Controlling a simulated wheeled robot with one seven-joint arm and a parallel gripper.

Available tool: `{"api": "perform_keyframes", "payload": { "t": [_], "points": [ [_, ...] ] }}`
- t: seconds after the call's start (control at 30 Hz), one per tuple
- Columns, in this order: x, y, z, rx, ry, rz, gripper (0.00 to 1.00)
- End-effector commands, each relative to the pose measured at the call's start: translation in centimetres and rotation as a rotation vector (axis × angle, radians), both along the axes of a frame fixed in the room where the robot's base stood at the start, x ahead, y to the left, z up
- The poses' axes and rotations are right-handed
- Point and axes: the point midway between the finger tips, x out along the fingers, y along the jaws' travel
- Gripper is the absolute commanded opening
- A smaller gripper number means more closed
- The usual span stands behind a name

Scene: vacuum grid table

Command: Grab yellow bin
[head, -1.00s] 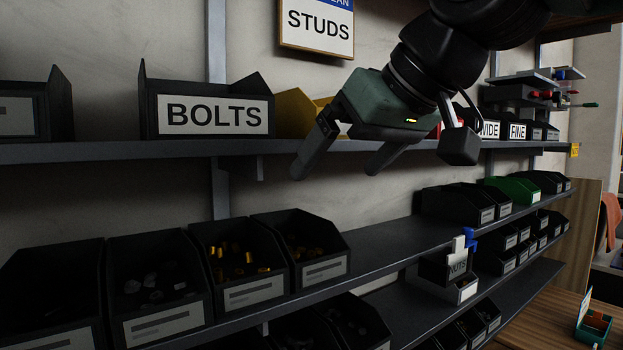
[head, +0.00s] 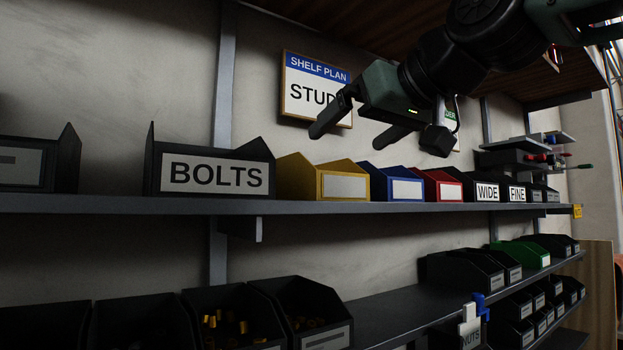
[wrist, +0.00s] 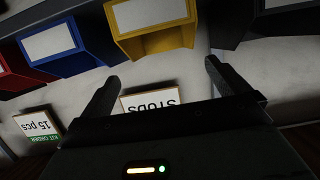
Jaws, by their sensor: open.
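The yellow bin (head: 318,180) stands on the upper shelf with a blank white label on its front, between the BOLTS bin and the blue bin. My gripper (head: 351,140) is open and empty, raised above the shelf and in front of the wall sign, above the yellow and blue bins in the head view. In the wrist view, which is upside down, the yellow bin (wrist: 152,27) is at the top centre, beyond my two spread fingers (wrist: 160,82). The fingers do not touch it. The bin's inside is hidden.
The black BOLTS bin (head: 212,173) is close on the left; the blue bin (head: 398,184) and red bin (head: 438,185) are on the right. A SHELF PLAN sign (head: 317,87) hangs on the wall behind. The upper shelf (head: 330,208) has bins below it.

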Motion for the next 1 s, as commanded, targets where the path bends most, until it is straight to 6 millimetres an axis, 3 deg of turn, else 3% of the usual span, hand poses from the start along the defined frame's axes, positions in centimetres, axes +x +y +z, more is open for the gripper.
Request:
{"api": "perform_keyframes", "payload": {
  "t": [0.23,0.53,0.8,1.0],
  "points": [
    [3.7,2.5,-1.2,0.001,0.000,0.000,1.00],
    [5.5,3.8,-1.9,0.001,-0.001,0.001,1.00],
    [8.3,6.0,-2.9,0.000,-0.001,0.001,1.00],
    [8.8,6.3,-3.2,0.002,-0.002,0.001,1.00]
  ]
}}
